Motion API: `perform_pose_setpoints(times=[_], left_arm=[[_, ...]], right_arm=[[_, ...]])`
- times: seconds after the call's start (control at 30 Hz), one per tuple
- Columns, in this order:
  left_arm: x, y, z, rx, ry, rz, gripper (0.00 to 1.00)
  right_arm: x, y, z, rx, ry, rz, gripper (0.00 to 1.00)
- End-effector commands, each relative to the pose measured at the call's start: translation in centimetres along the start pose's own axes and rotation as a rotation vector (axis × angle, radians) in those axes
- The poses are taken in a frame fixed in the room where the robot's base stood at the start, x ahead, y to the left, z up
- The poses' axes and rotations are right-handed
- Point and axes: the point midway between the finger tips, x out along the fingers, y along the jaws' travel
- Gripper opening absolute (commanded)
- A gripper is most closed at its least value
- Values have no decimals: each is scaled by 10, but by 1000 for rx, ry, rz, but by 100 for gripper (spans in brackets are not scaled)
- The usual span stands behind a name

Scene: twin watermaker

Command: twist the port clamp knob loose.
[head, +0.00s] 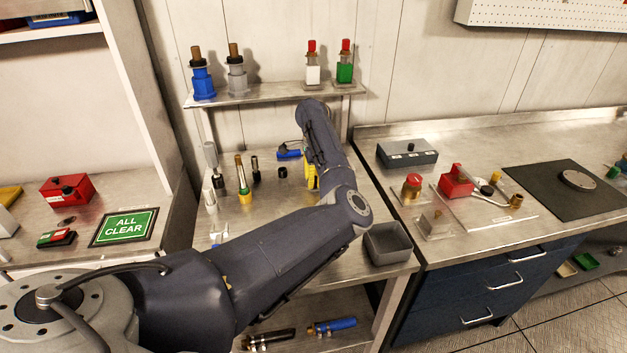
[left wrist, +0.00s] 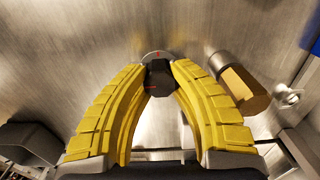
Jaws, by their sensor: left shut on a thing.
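The port clamp knob (left wrist: 158,82) is a small black knob with red marks, in front of a round grey base (left wrist: 157,56) on a metal surface in the left wrist view. My left gripper (left wrist: 159,72) has yellow segmented fingers, with the tips shut on both sides of the knob. In the head view my left gripper (head: 312,178) shows only as a bit of yellow over the middle bench, mostly behind my own arm. I cannot make out the knob there. My right gripper is in neither view.
A brass hex fitting (left wrist: 242,88) lies close right of the fingers in the left wrist view. In the head view, upright tools stand on the bench left of my arm. A grey bin (head: 390,244) sits at its front right. A shelf (head: 275,95) with bottles stands behind.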

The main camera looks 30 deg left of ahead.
Motion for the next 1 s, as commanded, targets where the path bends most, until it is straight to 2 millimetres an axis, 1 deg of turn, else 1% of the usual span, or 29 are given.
perform_pose_setpoints(times=[0.47, 0.5, 0.73, 0.77, 1.0], left_arm=[[0, 0, 0, -12, 0, 1, 0], [0, 0, 0, -12, 0, 1, 25], [0, 0, 0, -11, 0, 0, 52], [0, 0, 0, -11, 0, 0, 54], [-1, 0, 0, -11, 0, 0, 54]], right_arm=[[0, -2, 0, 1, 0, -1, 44], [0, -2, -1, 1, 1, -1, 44], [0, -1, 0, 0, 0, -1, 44], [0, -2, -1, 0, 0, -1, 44], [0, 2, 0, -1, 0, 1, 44]])
